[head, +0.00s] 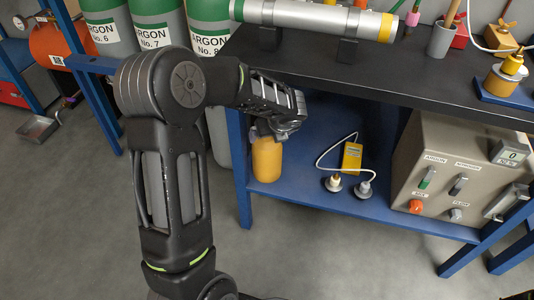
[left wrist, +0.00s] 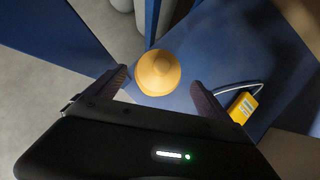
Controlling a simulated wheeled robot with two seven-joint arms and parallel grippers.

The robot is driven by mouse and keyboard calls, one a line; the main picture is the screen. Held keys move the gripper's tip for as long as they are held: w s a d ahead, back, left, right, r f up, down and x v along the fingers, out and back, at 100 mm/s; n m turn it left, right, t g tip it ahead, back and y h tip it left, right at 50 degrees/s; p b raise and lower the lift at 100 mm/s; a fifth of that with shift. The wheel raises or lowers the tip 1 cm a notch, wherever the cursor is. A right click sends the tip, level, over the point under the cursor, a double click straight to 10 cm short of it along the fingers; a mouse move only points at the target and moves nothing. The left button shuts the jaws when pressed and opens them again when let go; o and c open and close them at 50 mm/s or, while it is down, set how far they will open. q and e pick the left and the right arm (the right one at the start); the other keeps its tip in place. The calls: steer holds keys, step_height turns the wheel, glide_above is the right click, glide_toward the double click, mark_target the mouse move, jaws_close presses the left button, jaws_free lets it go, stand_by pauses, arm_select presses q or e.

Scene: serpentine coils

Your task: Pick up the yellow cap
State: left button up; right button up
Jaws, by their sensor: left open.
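The yellow cap (head: 267,160) stands upright on the blue lower shelf (head: 310,185), near its left front corner post. It is a rounded yellow-orange body, and its top is partly hidden by my left gripper in the head view. My left gripper (head: 268,132) is above the cap, pointing down. In the left wrist view the cap (left wrist: 158,72) shows its rounded top between the two spread fingers, with the left gripper (left wrist: 161,80) open and visible gaps beside the cap. My right gripper is not in view.
A yellow meter (head: 352,156) with white cables and two round fittings lies right of the cap. A beige control box (head: 450,165) stands further right. The black worktop (head: 400,80) overhangs the shelf. Grey argon cylinders (head: 217,130) stand left of the bench.

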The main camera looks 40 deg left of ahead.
mark_target(267, 139)
arm_select(q)
steer(key=shift+x, duration=0.95)
steer(key=b+x, duration=0.2)
steer(key=x, duration=0.3)
steer(key=shift+b, duration=0.35)
steer(key=shift+a, duration=0.1)
steer(key=shift+c, duration=0.5)
steer(key=shift+w, duration=0.1)
steer(key=c, duration=1.6)
steer(key=shift+r, duration=0.25)
steer(key=shift+c, duration=0.2)
